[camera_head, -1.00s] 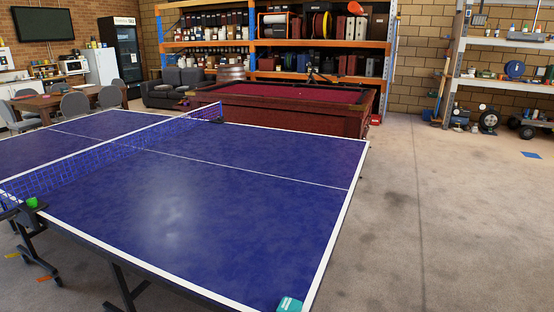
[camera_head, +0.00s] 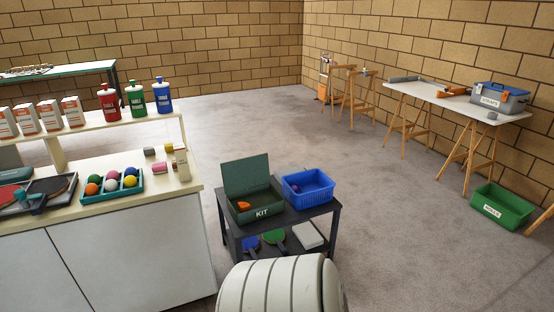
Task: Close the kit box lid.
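The dark green kit box (camera_head: 262,213), marked KIT, sits on the left part of the dark low cart's top. Its lid (camera_head: 246,173) is open and stands up at the back. A small orange thing (camera_head: 244,206) lies inside the box; the rest of the inside is dark. Neither of my grippers shows in this view.
A blue basket (camera_head: 309,191) stands right beside the box on the cart (camera_head: 303,216). A cream counter (camera_head: 115,209) is to the left. A pale ribbed rounded shape (camera_head: 270,288) fills the bottom middle; I cannot tell what it is. Floor is open to the right.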

